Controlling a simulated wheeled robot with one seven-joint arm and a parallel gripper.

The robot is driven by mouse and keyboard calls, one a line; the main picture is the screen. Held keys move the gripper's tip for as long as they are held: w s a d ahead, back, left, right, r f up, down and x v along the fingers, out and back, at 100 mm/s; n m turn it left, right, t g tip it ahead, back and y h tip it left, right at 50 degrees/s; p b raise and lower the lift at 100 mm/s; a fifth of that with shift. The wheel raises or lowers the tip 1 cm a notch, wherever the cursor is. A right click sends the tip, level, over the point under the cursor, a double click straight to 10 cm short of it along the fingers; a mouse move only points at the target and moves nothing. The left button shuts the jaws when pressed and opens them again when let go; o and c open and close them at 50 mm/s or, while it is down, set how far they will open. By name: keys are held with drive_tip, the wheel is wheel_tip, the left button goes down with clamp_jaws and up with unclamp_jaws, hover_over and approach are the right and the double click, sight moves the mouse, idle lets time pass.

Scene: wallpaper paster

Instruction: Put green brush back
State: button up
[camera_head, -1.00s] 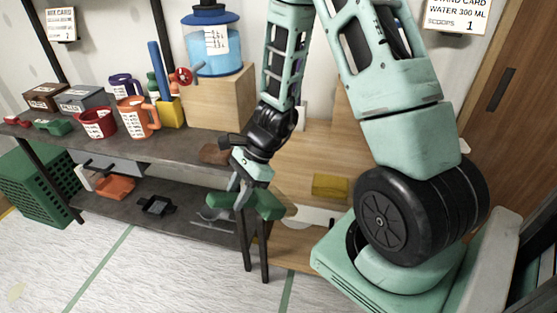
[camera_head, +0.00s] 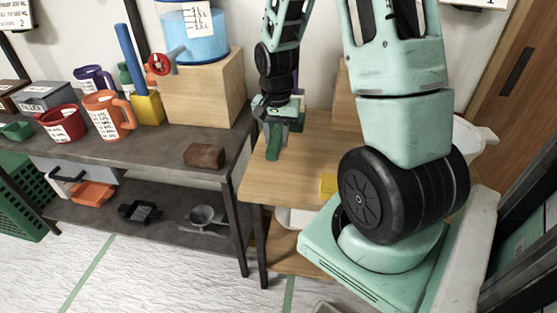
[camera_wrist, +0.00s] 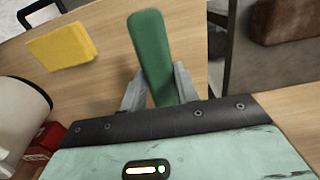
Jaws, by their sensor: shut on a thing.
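The green brush (camera_head: 274,146) is in my gripper (camera_head: 277,122), over the back left part of the light wooden table (camera_head: 290,180). In the wrist view, its long green part (camera_wrist: 150,42) sticks out between my two grey fingers (camera_wrist: 158,88), which are shut on it. I cannot tell whether the brush touches the tabletop. The part of the brush nearest the palm is hidden by my gripper.
A yellow block (camera_head: 328,185) lies on the wooden table, also in the wrist view (camera_wrist: 62,46). A brown block (camera_head: 204,156) lies on the dark shelf to the left. A wooden box (camera_head: 205,90) bears a blue dispenser (camera_head: 196,35). The table's front is clear.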

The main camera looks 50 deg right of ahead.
sight(277, 173)
drive_tip(key=shift+f, duration=4.85)
drive_tip(key=shift+f, duration=0.15)
drive_tip(key=o, duration=1.1)
drive_tip(key=shift+f, duration=0.1)
